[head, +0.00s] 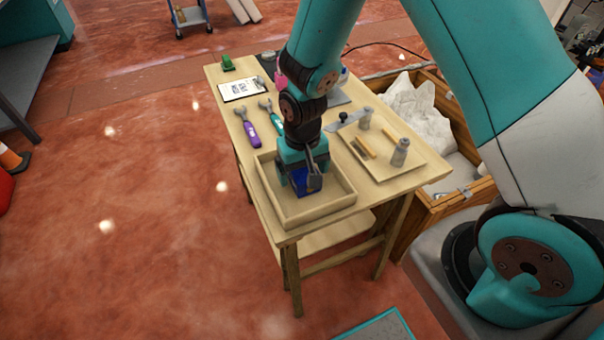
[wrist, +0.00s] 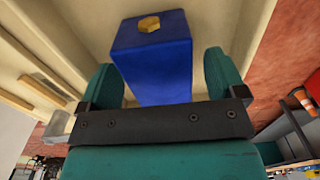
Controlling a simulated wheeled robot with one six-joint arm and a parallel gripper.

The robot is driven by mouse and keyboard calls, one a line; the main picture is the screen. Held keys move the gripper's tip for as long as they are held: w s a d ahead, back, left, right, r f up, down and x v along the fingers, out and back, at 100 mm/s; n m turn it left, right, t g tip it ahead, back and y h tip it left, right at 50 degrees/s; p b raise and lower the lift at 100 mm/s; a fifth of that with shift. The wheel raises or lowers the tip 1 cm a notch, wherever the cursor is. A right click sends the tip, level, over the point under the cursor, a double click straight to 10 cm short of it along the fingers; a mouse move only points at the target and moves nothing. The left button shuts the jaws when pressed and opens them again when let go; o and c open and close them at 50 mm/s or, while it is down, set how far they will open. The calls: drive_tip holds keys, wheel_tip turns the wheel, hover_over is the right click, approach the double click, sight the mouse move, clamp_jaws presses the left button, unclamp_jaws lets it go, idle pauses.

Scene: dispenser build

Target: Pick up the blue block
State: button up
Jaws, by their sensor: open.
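The blue block (wrist: 152,62) stands in a shallow wooden tray (head: 293,214) at the near end of the table. In the wrist view it has a yellow hexagonal piece on its top face. In the head view the block (head: 308,184) is partly hidden by my gripper (head: 301,181), which points down over the tray. In the wrist view the teal fingers of my gripper (wrist: 162,80) are apart, one on each side of the block, with visible gaps. The fingers' depth along the block is hard to tell.
A second tray (head: 409,171) with metal cylinders (head: 400,152) and wooden strips stands to the right. A purple-handled tool (head: 249,130) and a clipboard (head: 242,89) lie farther back on the table. A wooden crate (head: 460,201) stands beside the table at right.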

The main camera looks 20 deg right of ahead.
drive_tip(key=shift+r, duration=0.1)
drive_tip(key=c, duration=1.4)
